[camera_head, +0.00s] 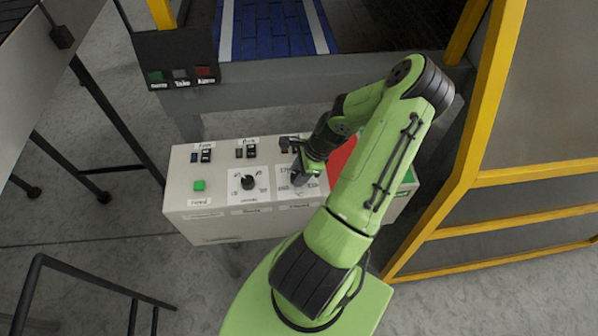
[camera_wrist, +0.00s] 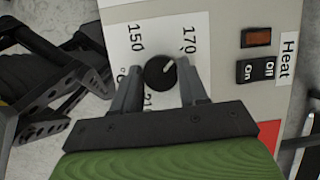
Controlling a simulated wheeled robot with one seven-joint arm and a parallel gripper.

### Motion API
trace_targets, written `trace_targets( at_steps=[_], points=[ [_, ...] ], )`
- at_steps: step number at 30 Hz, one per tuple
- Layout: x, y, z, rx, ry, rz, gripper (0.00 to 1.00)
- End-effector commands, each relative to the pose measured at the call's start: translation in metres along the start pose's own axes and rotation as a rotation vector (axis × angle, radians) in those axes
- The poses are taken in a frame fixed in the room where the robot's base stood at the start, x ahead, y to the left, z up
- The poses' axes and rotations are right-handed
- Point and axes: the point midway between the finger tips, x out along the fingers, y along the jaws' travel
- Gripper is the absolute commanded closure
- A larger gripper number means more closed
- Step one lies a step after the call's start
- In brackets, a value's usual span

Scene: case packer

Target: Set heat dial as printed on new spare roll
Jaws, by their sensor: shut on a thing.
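The heat dial (camera_wrist: 158,73) is a round black knob with a pale pointer line on a white plate in the wrist view. The plate (camera_wrist: 120,14) carries printed numbers, among them 150 and 170, and the lower ones are partly hidden. The pointer line slants to the upper right, towards 170. My gripper (camera_wrist: 160,80) is shut on the dial, one finger on each side. In the head view my gripper (camera_head: 300,176) is over the right-hand dial plate, and the arm covers part of it. I cannot make out a new spare roll or its print.
The pale control box (camera_head: 225,225) also carries a second black dial (camera_head: 248,182), a green button (camera_head: 200,185) and several switches. The heat on/off switch (camera_wrist: 256,71) and an orange lamp (camera_wrist: 257,37) are beside the dial. A yellow frame (camera_head: 470,165) stands at the right.

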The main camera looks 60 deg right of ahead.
Motion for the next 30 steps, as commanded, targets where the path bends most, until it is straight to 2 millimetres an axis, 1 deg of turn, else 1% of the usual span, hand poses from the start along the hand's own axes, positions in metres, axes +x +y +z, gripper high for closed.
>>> trace_targets(
  at_steps=[8, 30],
  points=[
    [-0.0005, -0.0034, -0.0002, -0.186, -0.006, 0.072, 0.87],
    [0.0024, -0.0078, 0.0018, -0.837, -0.046, 0.34, 0.87]
  ],
)
